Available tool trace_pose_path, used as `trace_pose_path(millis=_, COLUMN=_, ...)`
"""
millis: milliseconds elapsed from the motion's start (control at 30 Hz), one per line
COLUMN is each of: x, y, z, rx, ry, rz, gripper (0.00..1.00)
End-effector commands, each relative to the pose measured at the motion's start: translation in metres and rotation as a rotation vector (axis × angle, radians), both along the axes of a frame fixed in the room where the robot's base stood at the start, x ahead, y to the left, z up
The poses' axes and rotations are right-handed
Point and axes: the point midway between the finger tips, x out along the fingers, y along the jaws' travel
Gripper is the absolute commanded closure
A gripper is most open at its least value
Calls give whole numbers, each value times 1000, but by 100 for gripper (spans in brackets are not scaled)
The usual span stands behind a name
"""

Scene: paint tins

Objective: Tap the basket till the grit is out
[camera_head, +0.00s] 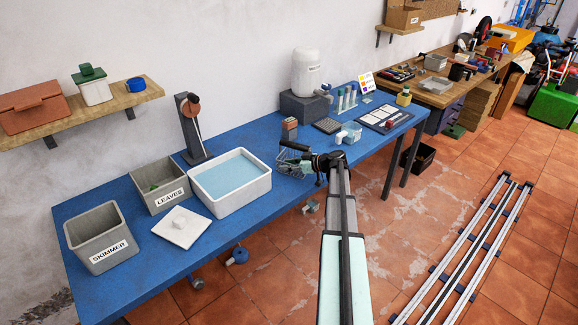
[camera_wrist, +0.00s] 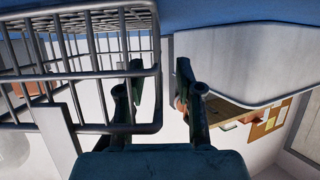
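The wire basket (camera_head: 291,161) stands on the blue table right of the white tub (camera_head: 232,203) of pale blue water. Its dark handle (camera_head: 294,146) is at its top. My gripper (camera_head: 319,162) is at the basket's right side. In the wrist view, which looks upside down, the basket (camera_wrist: 85,74) fills the left and the tub (camera_wrist: 235,65) the right. My gripper's two fingers (camera_wrist: 160,88) are apart there, with the basket's near edge between them and space visible beside it. I see no firm hold. I cannot make out grit in the basket.
A dark upright stand (camera_head: 190,130) is behind. The table's front edge is close to my arm.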

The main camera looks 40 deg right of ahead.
Motion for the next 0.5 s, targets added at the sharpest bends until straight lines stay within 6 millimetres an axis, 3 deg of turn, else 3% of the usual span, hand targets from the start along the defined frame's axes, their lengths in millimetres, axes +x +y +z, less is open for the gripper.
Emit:
trace_pose_path(millis=267, x=-7, y=-3, z=3, rx=0, ry=0, rz=-1, gripper=65)
trace_pose_path(millis=500, x=-39, y=-20, z=19, rx=-1, ry=-1, rz=-3, gripper=65)
